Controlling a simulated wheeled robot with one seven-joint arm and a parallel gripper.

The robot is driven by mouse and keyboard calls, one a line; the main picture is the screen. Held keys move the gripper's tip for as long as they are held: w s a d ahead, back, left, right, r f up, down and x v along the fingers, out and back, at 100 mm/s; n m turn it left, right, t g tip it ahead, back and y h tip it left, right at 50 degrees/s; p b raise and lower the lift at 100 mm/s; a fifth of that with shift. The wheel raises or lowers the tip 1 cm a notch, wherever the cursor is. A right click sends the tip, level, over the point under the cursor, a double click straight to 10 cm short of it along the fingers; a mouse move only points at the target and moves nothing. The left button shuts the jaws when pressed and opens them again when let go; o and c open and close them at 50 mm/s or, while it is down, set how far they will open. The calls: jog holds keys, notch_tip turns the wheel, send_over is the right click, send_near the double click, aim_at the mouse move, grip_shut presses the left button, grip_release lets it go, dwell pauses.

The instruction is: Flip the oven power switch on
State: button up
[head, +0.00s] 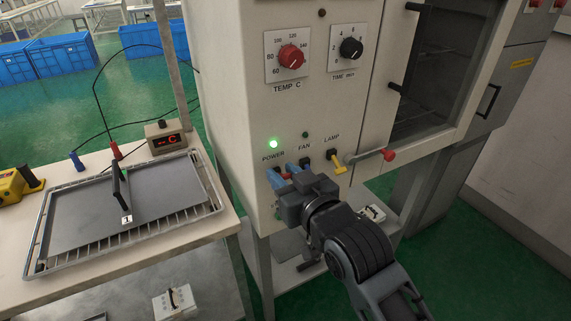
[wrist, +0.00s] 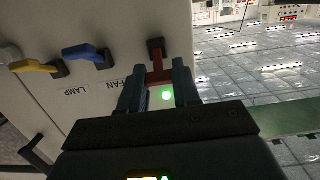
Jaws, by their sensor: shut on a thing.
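The oven's power switch is a red lever (wrist: 160,76) on a dark base, seen in the wrist view between my two blue fingertips. My gripper (wrist: 160,85) is shut on this lever. In the wrist view the lever reaches from its base toward the lit green lamp. In the head view, my gripper (head: 284,174) is at the panel below the POWER label and mostly hides the switch. The green lamp (head: 273,143) above that label is lit; it also shows between my fingers in the wrist view (wrist: 167,96).
The blue fan switch (wrist: 86,53) and yellow lamp switch (head: 337,163) sit beside the power switch. A red-ended door handle (head: 388,155) sticks out on the right. A table with a wire rack (head: 205,185) and plate stands left.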

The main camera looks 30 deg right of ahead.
jog(key=shift+r+g+p, duration=0.15)
jog(key=shift+g+p, duration=0.15)
jog(key=shift+p, duration=0.2)
jog(key=o, duration=1.1)
jog(key=shift+c, duration=0.2)
jog(key=s+r+b, duration=0.1)
jog(key=s, duration=0.6)
jog(key=shift+s+r, duration=0.25)
jog(key=shift+s, duration=0.05)
